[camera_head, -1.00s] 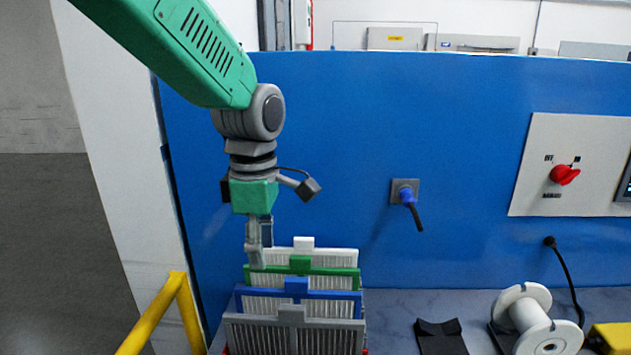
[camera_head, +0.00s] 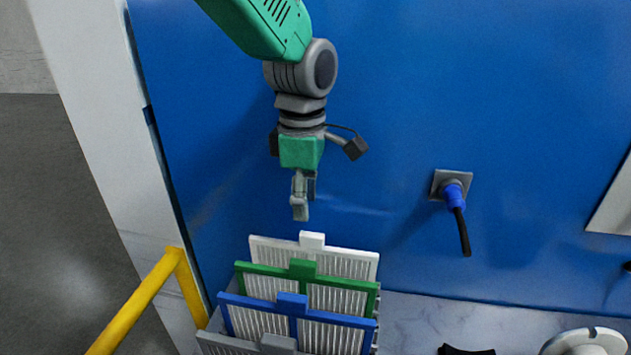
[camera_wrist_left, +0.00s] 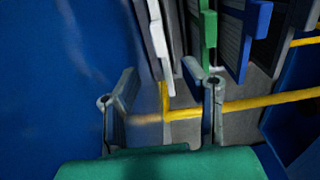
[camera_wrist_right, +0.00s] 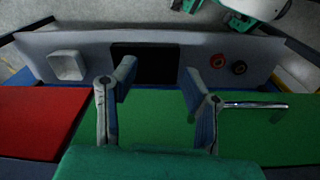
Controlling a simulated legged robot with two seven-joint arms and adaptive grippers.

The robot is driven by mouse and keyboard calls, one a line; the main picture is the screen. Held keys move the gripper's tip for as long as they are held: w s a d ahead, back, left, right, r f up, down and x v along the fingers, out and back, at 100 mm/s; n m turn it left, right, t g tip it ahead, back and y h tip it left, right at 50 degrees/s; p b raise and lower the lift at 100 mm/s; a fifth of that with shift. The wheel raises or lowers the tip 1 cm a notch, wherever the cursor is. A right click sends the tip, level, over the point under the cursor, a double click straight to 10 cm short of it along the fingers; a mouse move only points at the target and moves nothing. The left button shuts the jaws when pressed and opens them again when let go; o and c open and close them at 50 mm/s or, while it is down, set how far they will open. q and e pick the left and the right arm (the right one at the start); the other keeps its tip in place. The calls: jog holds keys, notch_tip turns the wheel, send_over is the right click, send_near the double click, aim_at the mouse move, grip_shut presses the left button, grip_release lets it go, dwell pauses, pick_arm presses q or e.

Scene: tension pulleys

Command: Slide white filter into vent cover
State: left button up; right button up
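The white filter (camera_head: 312,257) stands upright at the back of a row of filters, nearest the blue wall, with a tab on its top edge. It also shows in the left wrist view (camera_wrist_left: 158,40). My left gripper (camera_head: 300,208) hangs pointing down just above the white filter's tab, apart from it. In the left wrist view its fingers (camera_wrist_left: 162,92) are spread with nothing between them. My right gripper (camera_wrist_right: 157,90) is open and empty in front of a green panel (camera_wrist_right: 150,125). I cannot make out the vent cover for certain.
Green (camera_head: 302,270), blue (camera_head: 292,302) and grey (camera_head: 277,344) filters stand close in front of the white one. A yellow rail (camera_head: 140,310) is at left. A white spool (camera_head: 585,342) lies at right.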

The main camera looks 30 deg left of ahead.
aim_at(313, 235)
pick_arm(q)
jog(key=f, duration=0.4)
jog(key=shift+w+a, duration=0.15)
jog(key=shift+w, duration=0.05)
jog(key=d+f, duration=0.1)
jog(key=f, duration=0.2)
jog(key=d+f, duration=0.1)
jog(key=f, duration=0.1)
jog(key=shift+d+f, duration=0.3)
jog(key=shift+d, duration=0.05)
jog(key=shift+a+f, duration=0.2)
jog(key=shift+f, duration=0.05)
jog(key=shift+a+f, duration=0.15)
jog(key=shift+a, duration=0.85)
jog(key=shift+c, duration=1.3)
grip_shut()
jog(key=shift+s+d, duration=0.1)
jog(key=shift+d, duration=0.65)
jog(key=shift+r, duration=0.2)
pick_arm(e)
jog(key=shift+d+r, duration=0.1)
jog(key=shift+d, duration=0.15)
